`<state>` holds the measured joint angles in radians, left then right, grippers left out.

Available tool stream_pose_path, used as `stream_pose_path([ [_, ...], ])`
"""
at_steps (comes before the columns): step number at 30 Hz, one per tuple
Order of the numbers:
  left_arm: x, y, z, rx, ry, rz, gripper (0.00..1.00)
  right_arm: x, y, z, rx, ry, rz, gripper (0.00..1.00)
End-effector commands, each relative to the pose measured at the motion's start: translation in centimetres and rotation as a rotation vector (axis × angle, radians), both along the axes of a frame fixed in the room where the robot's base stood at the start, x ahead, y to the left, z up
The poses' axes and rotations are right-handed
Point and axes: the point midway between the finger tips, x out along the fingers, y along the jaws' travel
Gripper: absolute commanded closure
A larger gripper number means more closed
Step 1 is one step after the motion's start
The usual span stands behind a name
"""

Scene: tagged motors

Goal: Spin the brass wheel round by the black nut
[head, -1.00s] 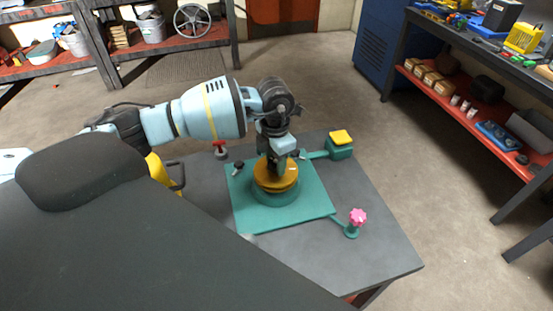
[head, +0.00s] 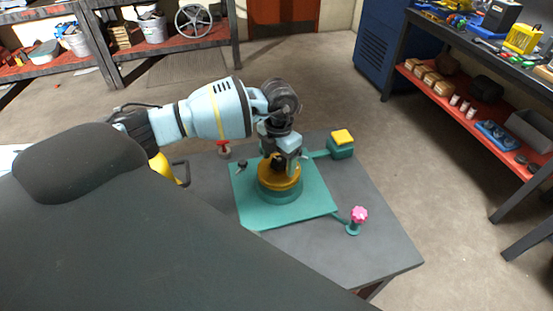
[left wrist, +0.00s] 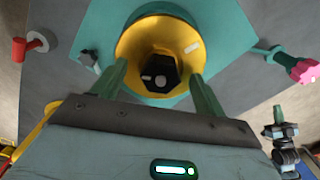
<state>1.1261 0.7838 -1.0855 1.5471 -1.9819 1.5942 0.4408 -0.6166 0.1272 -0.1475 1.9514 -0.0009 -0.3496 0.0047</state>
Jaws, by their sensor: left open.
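The brass wheel (head: 279,187) lies flat on a round base on the teal plate (head: 248,208). In the left wrist view the wheel (left wrist: 135,45) shows as a ring with a black nut (left wrist: 161,75) off-centre towards its lower side and a pale mark at its upper right. My left gripper (left wrist: 161,95) is open above the wheel, one green finger on each side of the nut, with gaps between. I cannot tell how deep the fingertips reach. In the head view the gripper (head: 283,160) hides part of the wheel. A jointed arm end (left wrist: 281,135), probably my right gripper, shows at the lower right.
Around the plate stand a pink knob (head: 359,215), a yellow-topped teal box (head: 342,141), a red-handled valve (head: 223,146) and a small dark-topped lever (head: 242,164). The grey table's (head: 380,256) front right is bare. Shelves (head: 455,95) stand farther right.

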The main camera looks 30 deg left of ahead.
Motion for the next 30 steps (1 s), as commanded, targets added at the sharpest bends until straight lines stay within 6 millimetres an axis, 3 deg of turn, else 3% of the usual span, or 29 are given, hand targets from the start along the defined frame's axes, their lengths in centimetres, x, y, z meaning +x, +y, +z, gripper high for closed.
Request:
stream_pose_path([
  [5, 0.04, -0.08, 0.46, -0.001, -0.006, 0.158, 0.27, 1.43, 0.0, 1.66, 0.0, -0.044, 0.0, 1.0],
  [24, -0.02, -0.22, -0.01, -0.001, 0.001, 0.898, 0.27, 1.16, 0.0, 1.3, 0.0, -0.035, 0.0, 1.0],
  [30, -0.05, -0.22, -0.03, 0.0, 0.001, 1.062, 0.27, 1.15, 0.0, 1.29, 0.0, -0.035, 0.0, 1.0],
])
